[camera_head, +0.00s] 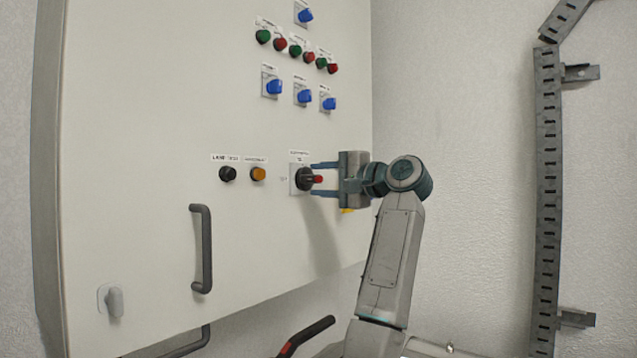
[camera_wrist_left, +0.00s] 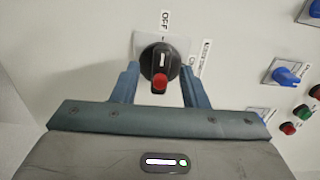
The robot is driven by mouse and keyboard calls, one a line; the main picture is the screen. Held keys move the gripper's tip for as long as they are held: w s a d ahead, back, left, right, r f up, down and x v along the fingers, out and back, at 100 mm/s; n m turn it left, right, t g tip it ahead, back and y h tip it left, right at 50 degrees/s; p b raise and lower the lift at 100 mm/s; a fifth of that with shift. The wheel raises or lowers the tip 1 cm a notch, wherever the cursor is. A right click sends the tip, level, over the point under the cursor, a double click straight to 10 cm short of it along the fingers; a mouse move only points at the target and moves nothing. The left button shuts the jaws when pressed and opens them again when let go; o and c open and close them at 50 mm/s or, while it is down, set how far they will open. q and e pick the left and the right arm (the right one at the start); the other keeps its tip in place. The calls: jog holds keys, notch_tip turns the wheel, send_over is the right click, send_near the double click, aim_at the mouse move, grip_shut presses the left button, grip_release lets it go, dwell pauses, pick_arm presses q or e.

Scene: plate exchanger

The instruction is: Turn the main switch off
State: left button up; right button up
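The main switch is a black rotary knob with a red grip (camera_head: 305,179) on a square light plate on the cabinet door. It also shows in the left wrist view (camera_wrist_left: 160,62), where an OFF label (camera_wrist_left: 165,19) sits above it. A white mark shows on the knob's face, above the red grip. My left gripper (camera_head: 312,180) points at the door, with one finger on each side of the knob. In the left wrist view its fingers (camera_wrist_left: 160,68) are apart, with small gaps visible beside the knob. My right gripper is in neither view.
A black button (camera_head: 227,174) and an orange one (camera_head: 258,174) sit left of the switch. Blue selector knobs (camera_head: 304,96) and green and red buttons are above. A grey door handle (camera_head: 205,248) stands out lower left. A slotted metal rail (camera_head: 547,190) runs along the right wall.

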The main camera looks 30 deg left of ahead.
pick_arm(q)
jog(key=d+b, duration=0.2)
jog(key=d, duration=0.7)
jog(key=shift+s+d, duration=0.35)
jog(key=shift+d, duration=0.05)
